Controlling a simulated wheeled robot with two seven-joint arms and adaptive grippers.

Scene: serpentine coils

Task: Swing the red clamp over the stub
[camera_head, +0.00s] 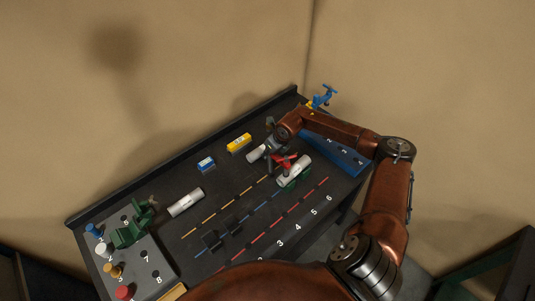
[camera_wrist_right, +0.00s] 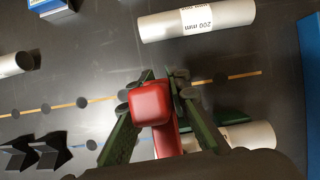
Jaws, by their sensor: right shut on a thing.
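The red clamp (camera_head: 285,158) is by a white tube (camera_head: 294,171) that sits in a green holder, toward the right of the bench. In the right wrist view, the red clamp's end (camera_wrist_right: 152,104) is between the dark green fingers of my right gripper (camera_wrist_right: 160,95). The gripper is shut on it. The white tube also shows in the wrist view (camera_wrist_right: 247,136), lower right, partly hidden by a finger. I cannot tell whether the clamp touches it. My left gripper is not in view.
A loose white tube marked 200 mm (camera_wrist_right: 196,20) lies beyond the gripper. Another white tube (camera_head: 186,203), a yellow box (camera_head: 238,143) and a blue box (camera_head: 206,164) stand further left. A grey panel (camera_head: 150,255) with knobs is at lower left; a blue numbered tray (camera_head: 350,162) is at right.

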